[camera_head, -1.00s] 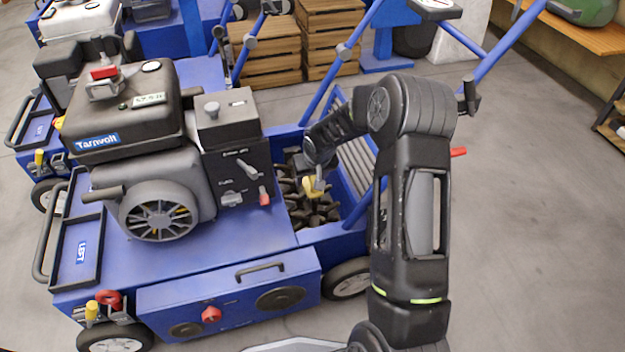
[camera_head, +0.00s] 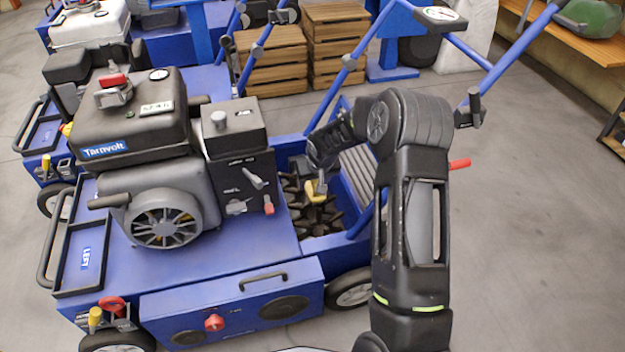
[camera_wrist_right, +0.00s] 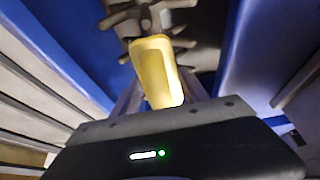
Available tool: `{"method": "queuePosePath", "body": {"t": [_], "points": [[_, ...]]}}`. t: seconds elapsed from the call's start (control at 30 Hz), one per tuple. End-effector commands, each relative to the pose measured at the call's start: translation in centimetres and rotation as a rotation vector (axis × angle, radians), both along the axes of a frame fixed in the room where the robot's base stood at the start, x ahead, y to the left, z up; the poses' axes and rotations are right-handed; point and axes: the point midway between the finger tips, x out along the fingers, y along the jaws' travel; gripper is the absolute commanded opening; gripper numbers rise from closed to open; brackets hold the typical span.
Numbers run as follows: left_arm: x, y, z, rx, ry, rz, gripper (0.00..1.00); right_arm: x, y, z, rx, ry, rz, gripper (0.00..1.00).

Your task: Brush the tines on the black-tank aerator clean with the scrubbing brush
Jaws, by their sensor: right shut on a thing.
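The black-tank aerator (camera_head: 120,125), marked Tarnvolt, stands nearest me with its blue deck and black engine. Its dark tines (camera_head: 318,218) show in the open bay behind the engine and at the top of the right wrist view (camera_wrist_right: 150,15). My right arm reaches down into this bay. My right gripper (camera_head: 318,186) is shut on the yellow scrubbing brush (camera_wrist_right: 155,72), whose yellow part also shows over the tines in the head view (camera_head: 311,191). The bristles are hidden, so I cannot tell whether they touch the tines. My left gripper is out of view.
Blue bay walls (camera_wrist_right: 262,60) and a slatted grey panel (camera_head: 358,170) stand close around the right gripper. Blue handle bars (camera_head: 345,70) rise beside my arm. A white-tank machine (camera_head: 88,28) and wooden crates (camera_head: 270,62) stand behind. The floor at right is clear.

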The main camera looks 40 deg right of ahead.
Motion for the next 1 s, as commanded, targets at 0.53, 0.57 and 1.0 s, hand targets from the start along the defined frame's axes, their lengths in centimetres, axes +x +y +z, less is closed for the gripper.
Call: {"method": "queuePosePath", "body": {"t": [0.53, 0.57, 1.0], "points": [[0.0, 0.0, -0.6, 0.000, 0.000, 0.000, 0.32, -4.1, 1.4, -0.5, 0.003, 0.014, -0.001, 0.20], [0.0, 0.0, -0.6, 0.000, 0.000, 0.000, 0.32, -4.2, 1.4, -0.5, 0.004, 0.014, 0.000, 0.20], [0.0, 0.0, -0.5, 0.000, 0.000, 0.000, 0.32, -4.2, 1.4, -0.6, 0.004, 0.017, -0.002, 0.20]]}}
